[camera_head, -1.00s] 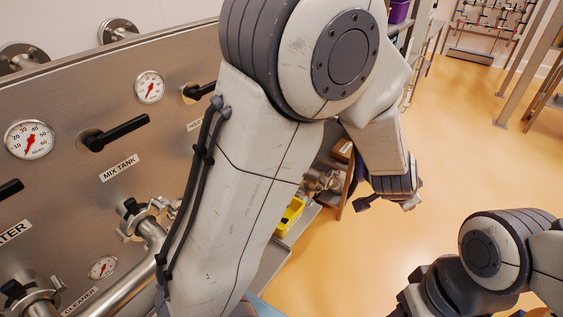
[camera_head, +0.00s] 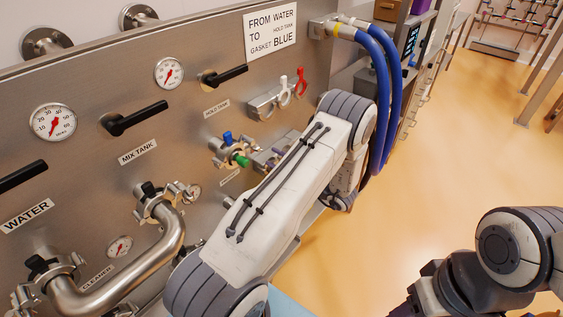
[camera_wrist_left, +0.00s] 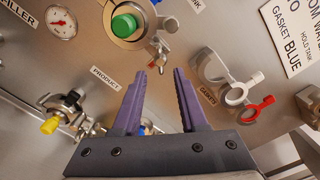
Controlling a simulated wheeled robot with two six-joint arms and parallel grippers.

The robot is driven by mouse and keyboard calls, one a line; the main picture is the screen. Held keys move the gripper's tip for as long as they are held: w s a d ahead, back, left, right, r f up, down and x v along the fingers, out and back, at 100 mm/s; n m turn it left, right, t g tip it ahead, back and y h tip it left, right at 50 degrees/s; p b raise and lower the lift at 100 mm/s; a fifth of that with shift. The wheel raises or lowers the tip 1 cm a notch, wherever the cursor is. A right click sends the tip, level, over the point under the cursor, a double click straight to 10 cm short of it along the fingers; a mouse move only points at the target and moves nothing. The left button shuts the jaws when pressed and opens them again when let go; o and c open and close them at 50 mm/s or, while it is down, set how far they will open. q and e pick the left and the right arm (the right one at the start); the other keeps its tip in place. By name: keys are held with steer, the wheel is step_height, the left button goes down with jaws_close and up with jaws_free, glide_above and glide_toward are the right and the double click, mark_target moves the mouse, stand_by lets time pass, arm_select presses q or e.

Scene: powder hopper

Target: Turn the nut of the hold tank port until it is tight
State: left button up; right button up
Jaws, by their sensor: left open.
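The hold tank port (camera_head: 232,152) is on the steel panel below its label. In the head view it shows blue, green and orange-red parts; I cannot make out its nut clearly. In the left wrist view, a port with a green cap (camera_wrist_left: 125,24) and a metal wing nut (camera_wrist_left: 156,50) is at the top, probably the same port. My left gripper (camera_wrist_left: 158,72) is open, with two purple fingers spread and nothing between them. It faces the panel, apart from the green-capped port. In the head view my left arm hides much of it. My right gripper's fingers do not show.
A gasket rack (camera_head: 265,103) with white and red rings is right of the hold tank handle (camera_head: 225,76). Blue hoses (camera_head: 384,80) hang at the panel's right end. A bent pipe (camera_head: 150,275) stands out at lower left.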

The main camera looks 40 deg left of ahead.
mark_target(261, 150)
arm_select(q)
steer(key=a, duration=0.7)
steer(key=shift+w+a, duration=0.1)
steer(key=shift+w, duration=0.2)
